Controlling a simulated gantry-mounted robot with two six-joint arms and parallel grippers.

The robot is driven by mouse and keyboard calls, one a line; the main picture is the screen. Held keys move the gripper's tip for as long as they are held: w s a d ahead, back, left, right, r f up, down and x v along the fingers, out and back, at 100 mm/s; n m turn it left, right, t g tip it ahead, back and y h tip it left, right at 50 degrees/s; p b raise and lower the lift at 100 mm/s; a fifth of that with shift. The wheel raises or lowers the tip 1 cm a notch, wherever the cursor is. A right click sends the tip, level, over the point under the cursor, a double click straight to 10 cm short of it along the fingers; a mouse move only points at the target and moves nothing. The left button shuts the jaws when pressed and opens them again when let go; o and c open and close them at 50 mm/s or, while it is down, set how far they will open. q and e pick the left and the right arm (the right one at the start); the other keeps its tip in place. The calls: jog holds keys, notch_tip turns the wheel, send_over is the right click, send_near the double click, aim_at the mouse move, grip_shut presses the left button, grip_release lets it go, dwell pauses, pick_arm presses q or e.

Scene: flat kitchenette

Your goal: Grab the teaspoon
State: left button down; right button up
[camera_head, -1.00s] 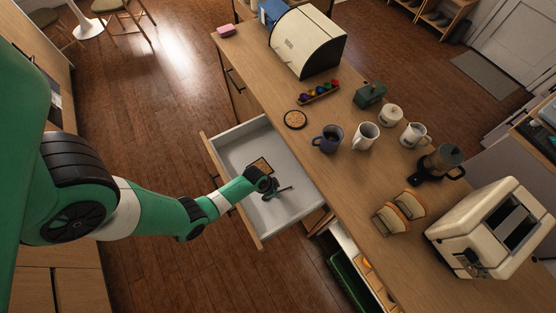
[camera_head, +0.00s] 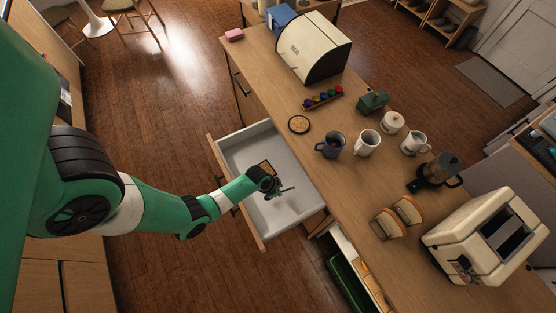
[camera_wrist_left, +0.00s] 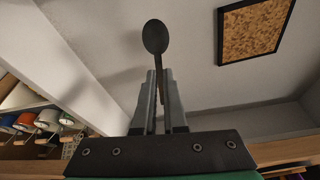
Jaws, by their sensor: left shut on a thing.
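The dark teaspoon (camera_wrist_left: 156,37) is between the fingers of my left gripper (camera_wrist_left: 159,75) in the left wrist view, its bowl sticking out past the fingertips. My left gripper (camera_head: 275,189) is shut on the teaspoon's handle. In the head view the teaspoon (camera_head: 287,189) shows as a thin dark shape over the open white drawer (camera_head: 240,150). I cannot tell how far it is above the drawer floor. My right gripper is in neither view.
A cork trivet (camera_wrist_left: 253,30) lies in the drawer beside the gripper. Drawer walls surround the gripper. The counter bears mugs (camera_head: 367,143), a toaster (camera_head: 490,236), bread slices (camera_head: 388,223) and a bread box (camera_head: 313,47). A lower drawer (camera_head: 347,268) is also open.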

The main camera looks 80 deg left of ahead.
pick_arm(q)
jog(key=s+d+r+p, duration=0.6)
jog(key=s+d+r, duration=0.3)
jog(key=d, duration=0.1)
jog(key=shift+d+r, duration=0.2)
jog(key=shift+r, duration=0.05)
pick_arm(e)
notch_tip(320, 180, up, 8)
